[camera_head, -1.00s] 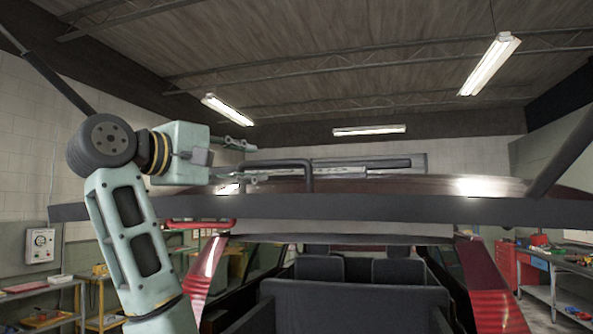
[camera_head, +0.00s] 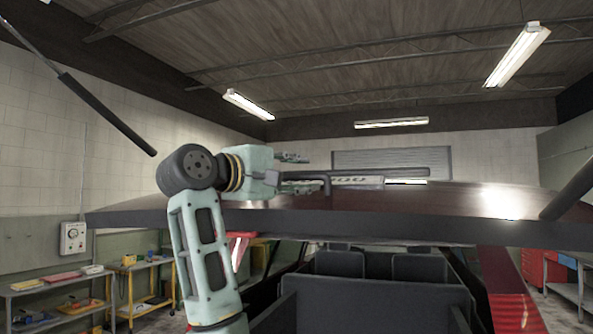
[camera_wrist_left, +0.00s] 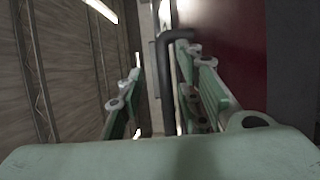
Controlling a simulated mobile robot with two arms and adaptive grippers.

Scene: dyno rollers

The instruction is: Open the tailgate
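The tailgate (camera_head: 440,228) is raised, a dark red panel seen nearly edge-on across the head view above the car's rear opening. A bent black handle (camera_head: 380,172) stands on its upper side; it also shows in the left wrist view (camera_wrist_left: 164,85). My left gripper (camera_head: 308,172) is at the left end of this handle. Its fingers are spread apart, and in the left wrist view the gripper (camera_wrist_left: 158,68) has the handle showing between them. I cannot tell whether they touch it. My right gripper is not in view.
Seats (camera_head: 338,264) and a dark cargo area lie below the tailgate. A black strut (camera_head: 105,112) hangs at upper left, another (camera_head: 570,190) at right. A shelf (camera_head: 62,285) and a yellow cart (camera_head: 140,262) stand at left, a workbench (camera_head: 565,285) at right.

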